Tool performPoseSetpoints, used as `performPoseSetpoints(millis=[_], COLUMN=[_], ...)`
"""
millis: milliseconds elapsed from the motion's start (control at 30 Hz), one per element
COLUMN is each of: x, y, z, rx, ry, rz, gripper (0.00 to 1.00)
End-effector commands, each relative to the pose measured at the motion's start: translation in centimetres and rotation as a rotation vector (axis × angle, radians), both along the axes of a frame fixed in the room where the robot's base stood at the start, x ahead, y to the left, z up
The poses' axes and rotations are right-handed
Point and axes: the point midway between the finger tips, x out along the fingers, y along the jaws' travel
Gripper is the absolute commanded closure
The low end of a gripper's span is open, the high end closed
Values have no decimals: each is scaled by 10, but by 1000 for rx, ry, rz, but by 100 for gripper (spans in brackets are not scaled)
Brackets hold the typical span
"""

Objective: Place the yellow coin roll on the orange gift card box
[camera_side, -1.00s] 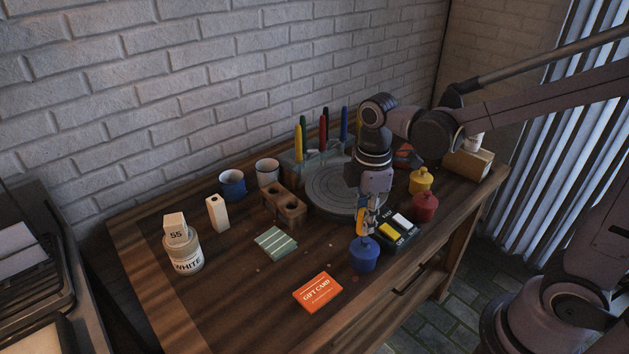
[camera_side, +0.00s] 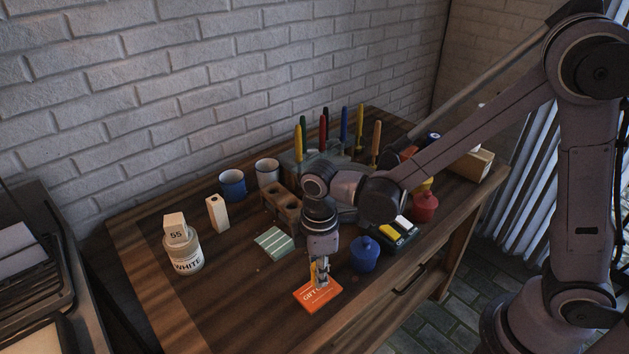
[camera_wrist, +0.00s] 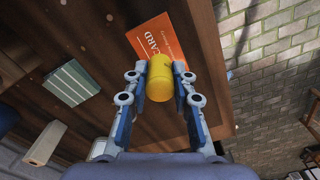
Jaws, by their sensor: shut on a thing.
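My gripper (camera_side: 320,274) is shut on the yellow coin roll (camera_wrist: 160,78), which sits between both fingers in the wrist view. The orange gift card box (camera_side: 316,301) lies flat near the table's front edge. My gripper is over this box in the side view, and the fingers cover part of it. The box also shows beyond the roll in the wrist view (camera_wrist: 140,45). I cannot tell whether the roll touches the box. In the side view the roll is mostly hidden by the fingers.
A blue lidded pot (camera_side: 364,255) stands close to the right of my gripper. A black tray with a switch-like yellow and white top (camera_side: 403,238) is behind it. A green striped pad (camera_side: 274,243) lies to the left. The table is clear left of the box.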

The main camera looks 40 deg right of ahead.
Motion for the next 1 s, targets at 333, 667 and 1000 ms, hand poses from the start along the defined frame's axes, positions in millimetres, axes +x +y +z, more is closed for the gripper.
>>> performPoseSetpoints(millis=[333, 667, 1000], x=[0, 0, 0], y=[0, 0, 0], z=[-26, -29, -29], rx=[0, 0, 0], ry=[0, 0, 0], rz=[0, 0, 1], gripper=[100, 100, 52])
